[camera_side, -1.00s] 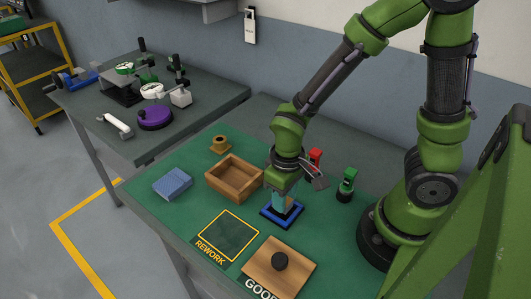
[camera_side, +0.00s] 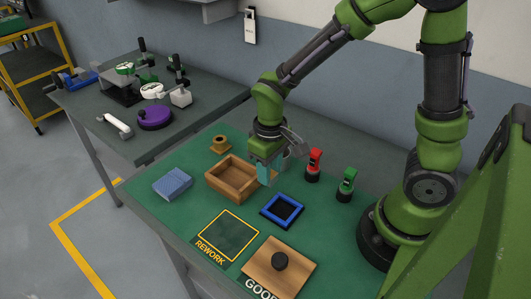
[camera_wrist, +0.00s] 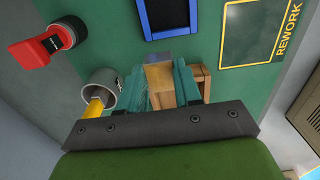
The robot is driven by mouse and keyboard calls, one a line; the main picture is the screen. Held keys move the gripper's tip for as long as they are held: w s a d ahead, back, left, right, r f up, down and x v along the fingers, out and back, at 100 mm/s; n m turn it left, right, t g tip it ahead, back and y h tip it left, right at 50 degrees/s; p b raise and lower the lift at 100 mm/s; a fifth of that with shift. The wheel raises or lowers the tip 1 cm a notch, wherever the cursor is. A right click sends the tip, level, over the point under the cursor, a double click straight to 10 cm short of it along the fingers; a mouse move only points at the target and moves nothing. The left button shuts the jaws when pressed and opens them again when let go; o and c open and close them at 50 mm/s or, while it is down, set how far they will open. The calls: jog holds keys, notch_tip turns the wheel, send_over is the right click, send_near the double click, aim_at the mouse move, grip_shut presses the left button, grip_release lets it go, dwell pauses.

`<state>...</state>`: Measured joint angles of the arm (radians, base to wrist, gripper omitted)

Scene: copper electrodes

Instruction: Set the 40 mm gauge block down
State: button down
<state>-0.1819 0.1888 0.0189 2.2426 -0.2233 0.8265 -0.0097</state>
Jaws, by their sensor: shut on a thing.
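My gripper (camera_side: 264,180) hangs with its teal fingers over the right end of the open wooden box, in the side view. In the wrist view its fingers (camera_wrist: 174,85) are shut on a block with a pale top and tan-looking face, the gauge block (camera_wrist: 158,78). In the side view the fingers largely hide the block. The wooden box (camera_side: 222,185) lies partly behind the fingers in the wrist view (camera_wrist: 203,75). Whether the block touches the box cannot be told. The blue-framed tray (camera_side: 270,221) is empty, with a dark inside.
The yellow-edged REWORK area (camera_side: 228,235) is bare. A wooden board with a black knob (camera_side: 262,262) lies at the front. A red-topped stamp (camera_side: 314,166) and a green-topped stamp (camera_side: 346,185) stand right. A grey cup (camera_wrist: 101,84) is close to the fingers. A blue block (camera_side: 172,184) lies left.

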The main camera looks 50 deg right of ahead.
jog(key=w, duration=0.3)
jog(key=w+a, duration=0.1)
jog(key=w, duration=0.2)
jog(key=w+a+f, duration=0.1)
jog(key=w, duration=0.2)
jog(key=shift+w, duration=0.2)
jog(key=shift+f, duration=1.65)
jog(key=shift+f, duration=0.15)
jog(key=c, duration=0.8)
grip_release()
jog(key=shift+s, duration=0.1)
notch_tip(320, 180, up, 12)
jog(key=s+d+r+m+t, duration=0.1)
jog(key=s+r+t, duration=0.1)
jog(key=s, duration=0.3)
jog(key=s+d+r+m+t+y, duration=0.1)
jog(key=s+d+r+t, duration=0.1)
jog(key=s+r, duration=0.2)
jog(key=s+d+r+m+t+y, duration=0.1)
jog(key=s+r+m+t, duration=0.1)
jog(key=s, duration=0.5)
jog(key=shift+d+r+t, duration=0.2)
jog(key=shift+r+t, duration=0.1)
jog(key=shift+r, duration=0.25)
jog(key=shift+d+r+t, duration=0.2)
jog(key=shift+r+t, duration=0.1)
jog(key=shift+r, duration=0.25)
